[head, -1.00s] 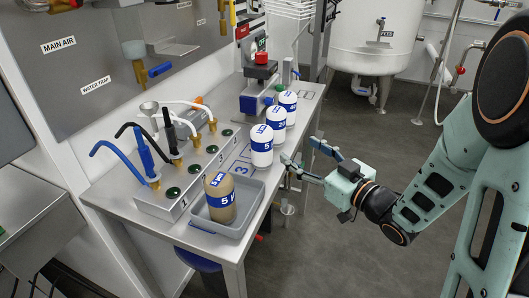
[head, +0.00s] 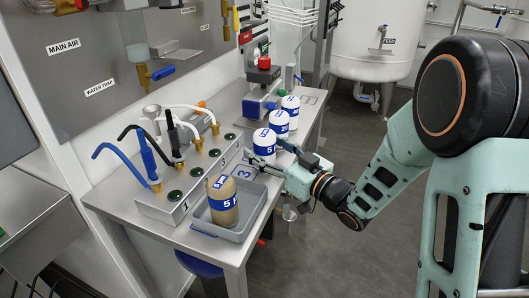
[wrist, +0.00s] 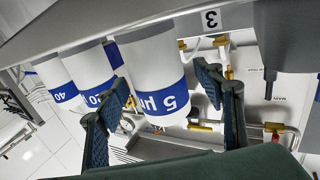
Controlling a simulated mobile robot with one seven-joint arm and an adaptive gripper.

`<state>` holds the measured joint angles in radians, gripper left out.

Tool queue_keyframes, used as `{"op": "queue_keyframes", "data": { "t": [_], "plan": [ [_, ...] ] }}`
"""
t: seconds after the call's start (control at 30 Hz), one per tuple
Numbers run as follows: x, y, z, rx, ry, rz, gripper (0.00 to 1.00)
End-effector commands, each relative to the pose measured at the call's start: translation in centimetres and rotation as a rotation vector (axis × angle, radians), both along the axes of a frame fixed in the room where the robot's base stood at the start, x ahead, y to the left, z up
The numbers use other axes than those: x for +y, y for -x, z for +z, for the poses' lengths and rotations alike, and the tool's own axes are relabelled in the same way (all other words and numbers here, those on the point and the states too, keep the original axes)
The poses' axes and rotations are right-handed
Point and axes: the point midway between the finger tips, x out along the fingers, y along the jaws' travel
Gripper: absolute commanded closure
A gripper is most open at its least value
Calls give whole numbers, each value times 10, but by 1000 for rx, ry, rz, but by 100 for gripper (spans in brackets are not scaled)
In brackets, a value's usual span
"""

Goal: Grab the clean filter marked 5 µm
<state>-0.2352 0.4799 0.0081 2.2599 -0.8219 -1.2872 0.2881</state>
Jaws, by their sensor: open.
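The clean white filter marked 5 µm (head: 264,147) stands upright on the bench, nearest of a row of three white filters. In the wrist view this filter (wrist: 146,62) appears upside down, with its blue 5 µm band between the fingers. My gripper (head: 265,156) is open at the filter's near side; in the wrist view its two fingers (wrist: 160,92) lie on either side of it. Contact cannot be told. The filter's lower part is partly hidden by the gripper in the head view. A brown filter also marked 5 (head: 222,204) stands in a grey tray (head: 252,218).
Two other white filters, a middle one (head: 279,124) and a far one (head: 291,105), stand close behind the 5 µm one. A manifold with hoses (head: 168,207) lies to the left. A red-topped device (head: 262,80) stands at the back. Floor right of the bench is clear.

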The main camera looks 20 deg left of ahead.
Motion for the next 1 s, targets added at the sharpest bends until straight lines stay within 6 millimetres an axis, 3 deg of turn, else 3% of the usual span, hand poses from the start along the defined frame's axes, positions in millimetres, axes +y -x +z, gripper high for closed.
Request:
{"op": "queue_keyframes", "data": {
  "t": [0.3,0.77,1.0],
  "plan": [
    [6,-4,0,1,1,-1,38],
    [5,-4,0,1,1,-1,88],
    [6,-4,1,-1,0,-1,88]
  ]
}}
